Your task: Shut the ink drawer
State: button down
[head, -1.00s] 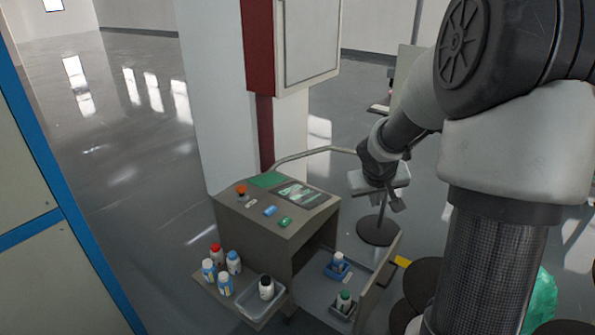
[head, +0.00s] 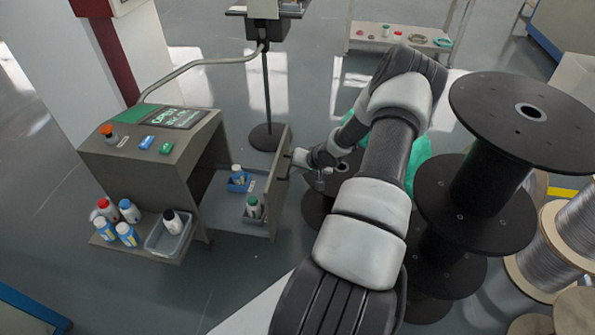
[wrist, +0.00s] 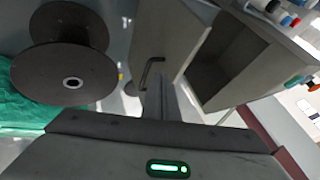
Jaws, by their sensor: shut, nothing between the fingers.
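The ink drawer (head: 236,211) is pulled out to the right of the grey cabinet (head: 150,165), with its front panel (head: 279,172) standing apart from the cabinet opening. Inside it are a blue holder with a bottle (head: 238,180) and a dark holder with a green-capped bottle (head: 253,210). My gripper (head: 303,160) is shut and empty, close to the outer side of the front panel; I cannot tell whether it touches. In the wrist view the panel (wrist: 172,32) and its dark bar handle (wrist: 151,72) show ahead of my gripper.
A side tray (head: 165,245) and several bottles (head: 118,222) sit at the cabinet's left. A round-based stand (head: 265,136) is behind the drawer. Floor in front is clear.

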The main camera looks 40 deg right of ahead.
aim_at(275, 175)
jog(key=shift+w+a+f+b, duration=0.45)
jog(key=shift+w+f, duration=0.25)
jog(key=shift+w, duration=0.35)
jog(key=shift+w+a+f+b, duration=0.3)
jog(key=shift+w+a+f, duration=0.15)
jog(key=shift+w+f, duration=0.45)
jog(key=shift+w+a+f+b, duration=0.45)
jog(key=shift+w+f, duration=0.1)
jog(key=shift+w, duration=0.65)
jog(key=shift+a, duration=0.1)
